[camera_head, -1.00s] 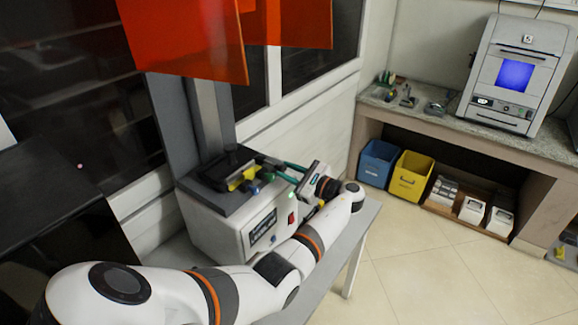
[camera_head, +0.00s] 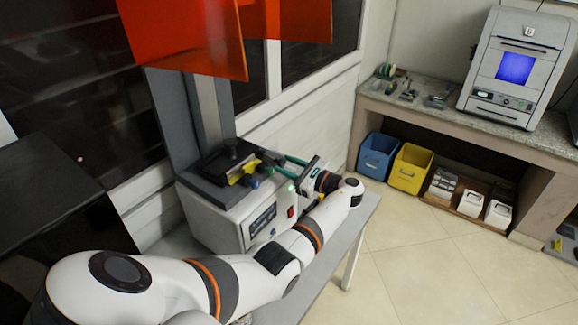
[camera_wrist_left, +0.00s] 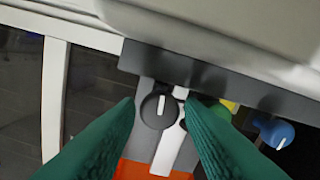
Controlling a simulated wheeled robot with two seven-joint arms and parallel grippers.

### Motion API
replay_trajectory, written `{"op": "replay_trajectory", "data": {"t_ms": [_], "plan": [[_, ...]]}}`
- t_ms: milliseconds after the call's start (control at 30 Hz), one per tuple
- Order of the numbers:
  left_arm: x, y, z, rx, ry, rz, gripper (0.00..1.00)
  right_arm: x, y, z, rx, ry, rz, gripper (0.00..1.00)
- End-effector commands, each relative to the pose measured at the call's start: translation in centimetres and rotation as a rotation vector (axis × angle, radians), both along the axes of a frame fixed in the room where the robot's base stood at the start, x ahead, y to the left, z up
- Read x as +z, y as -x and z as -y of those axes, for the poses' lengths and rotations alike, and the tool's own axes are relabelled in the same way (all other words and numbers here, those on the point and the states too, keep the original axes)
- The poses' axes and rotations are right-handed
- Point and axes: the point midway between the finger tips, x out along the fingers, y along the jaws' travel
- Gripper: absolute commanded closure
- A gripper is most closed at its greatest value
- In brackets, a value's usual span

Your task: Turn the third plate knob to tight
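In the left wrist view, a dark round knob (camera_wrist_left: 158,111) with a white pointer line sits between the two green fingers of my left gripper (camera_wrist_left: 160,104). The pointer stands nearly upright in the picture. The fingers are apart, one on each side of the knob; I cannot tell whether they touch it. A blue knob (camera_wrist_left: 276,132) with a white pointer is to the right, and a green knob (camera_wrist_left: 221,112) is partly hidden by the right finger. In the head view, my left gripper (camera_head: 287,168) reaches the machine's top right edge. My right gripper is not in view.
The white machine (camera_head: 222,222) stands on a grey table (camera_head: 318,262). Orange panels (camera_head: 190,40) hang above it. A bench at the right holds a device with a blue screen (camera_head: 515,68); blue (camera_head: 378,156) and yellow (camera_head: 410,168) bins stand underneath. The floor between is clear.

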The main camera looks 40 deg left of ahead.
Motion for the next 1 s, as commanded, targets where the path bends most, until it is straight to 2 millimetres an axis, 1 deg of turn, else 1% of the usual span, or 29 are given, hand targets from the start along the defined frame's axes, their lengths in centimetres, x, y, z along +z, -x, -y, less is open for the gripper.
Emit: {"op": "replay_trajectory", "data": {"t_ms": [133,233,367,600,700,833,1000], "plan": [[0.0,0.0,0.1,-0.001,-0.001,0.002,0.65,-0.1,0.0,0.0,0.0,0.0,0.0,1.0],[-0.1,-0.2,0.9,-0.002,-0.001,0.003,0.65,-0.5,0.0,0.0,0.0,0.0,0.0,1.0],[-0.4,-0.4,3.1,-0.002,0.001,0.003,0.65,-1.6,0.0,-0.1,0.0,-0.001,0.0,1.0],[-0.4,-1.0,8.3,-0.003,0.001,0.002,0.65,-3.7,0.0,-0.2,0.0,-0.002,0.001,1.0],[-0.3,-1.2,10.0,-0.002,0.0,0.003,0.65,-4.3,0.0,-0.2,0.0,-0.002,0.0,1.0],[-0.2,-1.4,11.4,-0.002,0.002,0.0,0.65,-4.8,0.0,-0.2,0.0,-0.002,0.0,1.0],[0.0,-1.4,12.0,0.001,0.0,-0.001,0.65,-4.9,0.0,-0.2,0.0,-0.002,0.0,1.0]]}}
